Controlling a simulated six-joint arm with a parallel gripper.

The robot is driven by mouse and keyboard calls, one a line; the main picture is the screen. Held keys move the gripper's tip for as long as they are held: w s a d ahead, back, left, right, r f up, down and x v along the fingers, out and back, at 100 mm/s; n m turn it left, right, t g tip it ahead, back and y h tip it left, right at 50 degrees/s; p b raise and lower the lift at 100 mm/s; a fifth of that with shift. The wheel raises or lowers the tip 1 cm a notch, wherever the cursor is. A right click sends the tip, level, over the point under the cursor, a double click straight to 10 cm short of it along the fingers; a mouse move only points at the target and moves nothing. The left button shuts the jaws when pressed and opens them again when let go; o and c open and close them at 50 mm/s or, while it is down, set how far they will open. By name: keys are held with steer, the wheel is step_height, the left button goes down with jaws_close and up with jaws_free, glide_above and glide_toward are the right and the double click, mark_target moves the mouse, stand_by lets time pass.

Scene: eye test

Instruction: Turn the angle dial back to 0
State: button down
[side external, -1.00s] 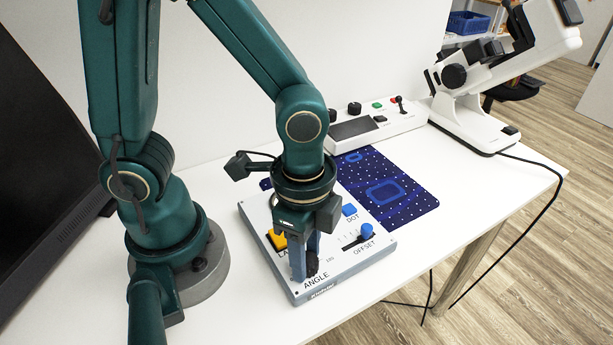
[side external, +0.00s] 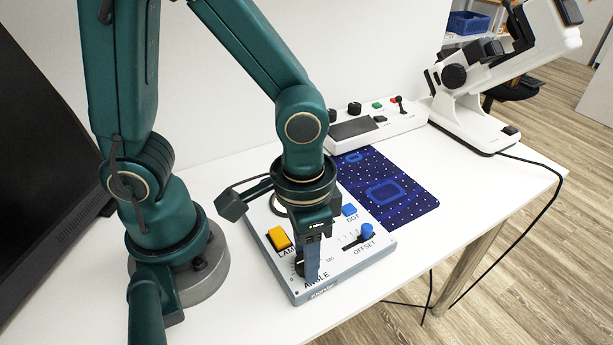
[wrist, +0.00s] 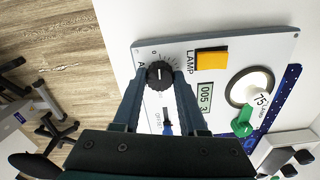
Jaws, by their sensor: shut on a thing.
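The black angle dial (wrist: 160,75) is on the white panel (wrist: 285,45), beside the word ANGLE, with a small 0 printed by its rim. A pale mark on the dial points roughly toward that 0; the exact alignment is hard to tell. My gripper (wrist: 159,82) is shut on the dial, one finger on each side. In the side view my gripper (side external: 307,270) reaches down at the panel's front, and its fingers hide most of the dial (side external: 299,266). A small display (wrist: 205,95) seems to read 005, with possibly another digit.
The panel also bears a yellow LAMP button (side external: 278,237), a blue DOT button (side external: 349,210) and a blue OFFSET slider (side external: 367,231). Behind lie a starry blue mat (side external: 410,200) and a white control box (side external: 400,123).

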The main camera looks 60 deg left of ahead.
steer(key=shift+n, duration=0.3)
steer(key=shift+c, duration=2.2)
jaws_free()
steer(key=shift+r, duration=2.6)
